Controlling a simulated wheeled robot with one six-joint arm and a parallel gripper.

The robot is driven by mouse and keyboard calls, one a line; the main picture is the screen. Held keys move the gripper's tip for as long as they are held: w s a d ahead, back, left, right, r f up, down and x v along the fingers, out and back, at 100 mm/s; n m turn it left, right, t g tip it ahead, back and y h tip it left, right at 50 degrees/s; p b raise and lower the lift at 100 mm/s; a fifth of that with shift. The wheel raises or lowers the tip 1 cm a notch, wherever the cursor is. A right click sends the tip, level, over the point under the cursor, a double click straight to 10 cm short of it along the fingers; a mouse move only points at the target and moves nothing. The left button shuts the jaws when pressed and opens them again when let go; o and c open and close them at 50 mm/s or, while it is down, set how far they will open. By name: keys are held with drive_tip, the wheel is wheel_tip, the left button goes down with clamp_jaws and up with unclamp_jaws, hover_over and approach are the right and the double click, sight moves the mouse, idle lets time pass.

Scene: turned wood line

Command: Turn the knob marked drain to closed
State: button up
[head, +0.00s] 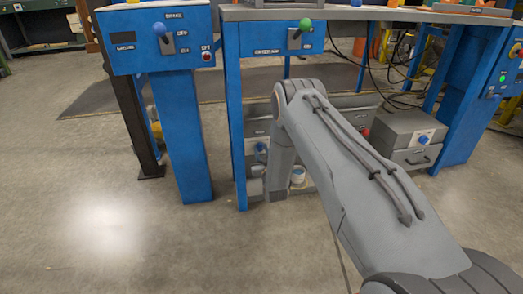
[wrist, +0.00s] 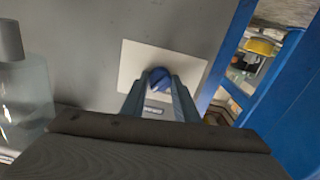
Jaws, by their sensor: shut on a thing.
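In the wrist view a dark blue knob (wrist: 160,77) sits on a pale plate (wrist: 136,62) on a grey panel. My gripper (wrist: 159,83) is shut on the knob, with one finger on each side of it. A small label (wrist: 154,111) beside the knob is too small to read. The knob's pointer position cannot be told. In the head view a blue knob (head: 260,147) shows on a grey unit under the bench, just left of my arm. My gripper is not clearly seen there.
A blue post (wrist: 262,60) stands close to the right in the wrist view. A pale container (wrist: 25,95) is at the left. In the head view, a grey box with another blue knob (head: 424,138) stands at the right. Open floor lies at the front left.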

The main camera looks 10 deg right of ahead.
drive_tip(key=n+p, duration=0.1)
drive_tip(key=n, duration=0.2)
drive_tip(key=shift+n+p, duration=0.3)
drive_tip(key=shift+p, duration=0.1)
drive_tip(key=n+p, duration=0.1)
drive_tip(key=n, duration=0.3)
drive_tip(key=shift+n+p, duration=0.3)
drive_tip(key=shift+p, duration=0.1)
drive_tip(key=n+p, duration=0.1)
drive_tip(key=n, duration=0.2)
drive_tip(key=shift+n, duration=0.3)
drive_tip(key=shift+f+n+p, duration=0.1)
drive_tip(key=shift+n+p, duration=0.4)
drive_tip(key=shift+n, duration=1.3)
drive_tip(key=o, duration=1.1)
drive_tip(key=shift+c, duration=0.2)
drive_tip(key=shift+s, duration=0.1)
